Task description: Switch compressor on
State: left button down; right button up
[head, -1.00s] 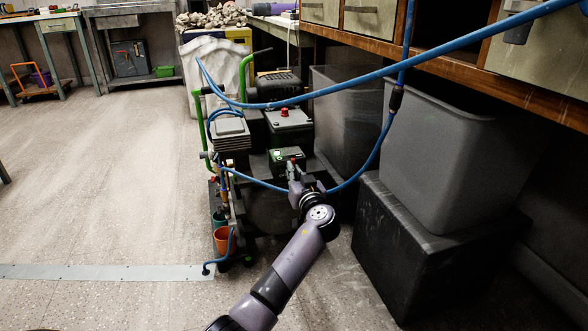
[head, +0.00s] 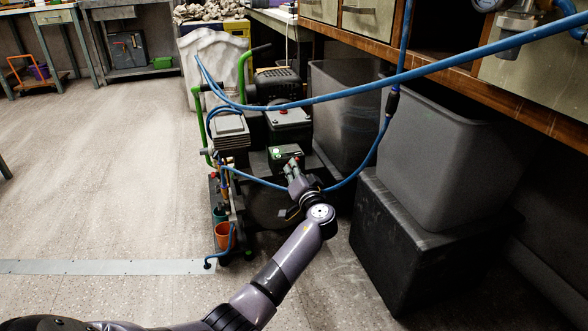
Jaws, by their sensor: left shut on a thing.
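My left gripper (head: 291,166) is at the front of this box, shut on the small switch there. The fingers hide most of the switch, so its position cannot be told. My right gripper is not in view.
A blue hose (head: 345,92) crosses above the compressor and loops down near my left wrist. A grey bin (head: 440,165) on a black box (head: 395,240) stands to the right, under the bench. An orange pot (head: 224,236) sits at the compressor's front left. The floor left is open.

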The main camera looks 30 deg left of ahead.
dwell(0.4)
pick_arm(q)
jog(key=c, duration=1.7)
grip_release()
jog(key=v, duration=1.2)
